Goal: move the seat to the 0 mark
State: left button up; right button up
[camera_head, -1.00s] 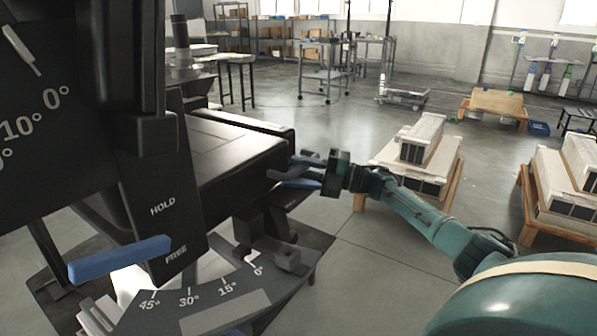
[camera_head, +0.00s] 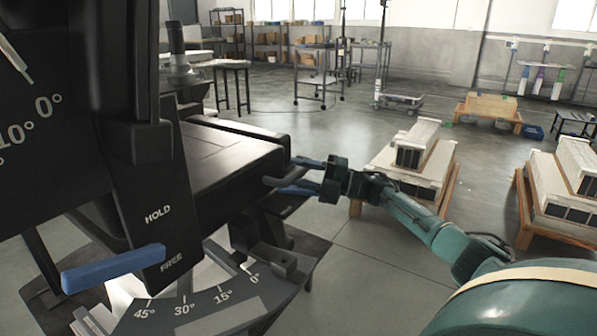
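The black seat (camera_head: 205,150) is a padded block left of centre, beside a dark upright panel with a blue lever (camera_head: 113,268) lying near the word FREE, below HOLD. Under the seat a curved scale (camera_head: 205,306) reads 45°, 30°, 15° and 0°. A dark block (camera_head: 283,262) sits by its 0° end. At upper left a dark plate (camera_head: 40,150) shows 0° and 10° and a white pointer (camera_head: 14,58). My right gripper (camera_head: 299,176) is at the seat's right edge, its blue fingers apart above and below a grey bar. Contact is unclear. My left gripper is not in view.
White stacked units on wooden pallets (camera_head: 408,172) stand right of the seat, with more at the far right (camera_head: 562,190). A wheeled cart (camera_head: 322,85) and shelves stand behind. Open grey floor lies between them.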

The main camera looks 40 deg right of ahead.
jog(key=p+v, duration=0.1)
jog(key=v, duration=1.1)
jog(key=shift+s+d, duration=0.15)
jog(key=shift+d, duration=0.15)
dwell(0.3)
